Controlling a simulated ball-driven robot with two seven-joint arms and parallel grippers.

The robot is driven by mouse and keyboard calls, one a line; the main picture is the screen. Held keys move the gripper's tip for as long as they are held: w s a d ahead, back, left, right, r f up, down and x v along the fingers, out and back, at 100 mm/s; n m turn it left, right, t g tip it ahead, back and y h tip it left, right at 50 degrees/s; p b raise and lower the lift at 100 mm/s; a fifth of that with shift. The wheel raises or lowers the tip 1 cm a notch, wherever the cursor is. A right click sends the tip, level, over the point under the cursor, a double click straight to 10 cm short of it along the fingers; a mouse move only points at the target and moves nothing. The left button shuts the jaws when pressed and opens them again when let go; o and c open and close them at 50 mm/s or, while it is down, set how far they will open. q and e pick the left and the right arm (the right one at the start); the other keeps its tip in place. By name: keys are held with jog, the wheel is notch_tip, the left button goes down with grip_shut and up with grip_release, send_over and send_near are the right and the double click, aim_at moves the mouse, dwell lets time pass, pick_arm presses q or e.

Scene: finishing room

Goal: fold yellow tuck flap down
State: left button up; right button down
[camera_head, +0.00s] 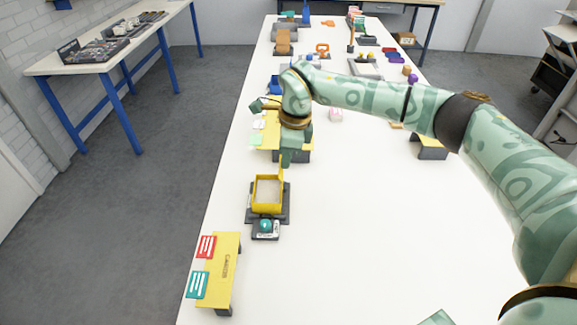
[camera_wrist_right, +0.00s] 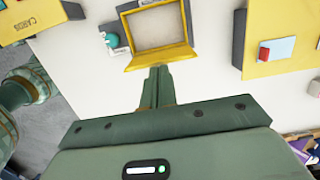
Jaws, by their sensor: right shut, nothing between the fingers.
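An open yellow box (camera_head: 256,195) sits in a dark holder on the white table, its pale inside showing. Its yellow tuck flap (camera_head: 282,174) stands up at the box's far edge; in the right wrist view the flap (camera_wrist_right: 163,59) is a yellow strip along the edge nearest my gripper. My right gripper (camera_head: 286,163) points down just beyond that edge, shut and empty. In the right wrist view its fingertips (camera_wrist_right: 159,70) are right at the flap; I cannot tell whether they touch it. My left gripper is not in view.
A teal button (camera_head: 265,226) is on a dark block in front of the box. A yellow stand marked CARDS (camera_head: 222,268) with red and teal cards is nearer. Another yellow stand (camera_head: 270,132) is close behind my gripper.

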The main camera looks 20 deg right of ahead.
dwell(0.4)
jog(key=shift+w+a+f, duration=0.2)
jog(key=shift+w+a, duration=0.1)
jog(key=shift+a, duration=0.3)
dwell(0.3)
jog(key=shift+w+a+f+b, duration=0.3)
jog(key=shift+a+b, duration=0.05)
jog(key=shift+a, duration=0.3)
jog(key=shift+f, duration=0.1)
dwell(0.6)
notch_tip(320, 180, up, 10)
jog(key=p, duration=0.8)
dwell(0.3)
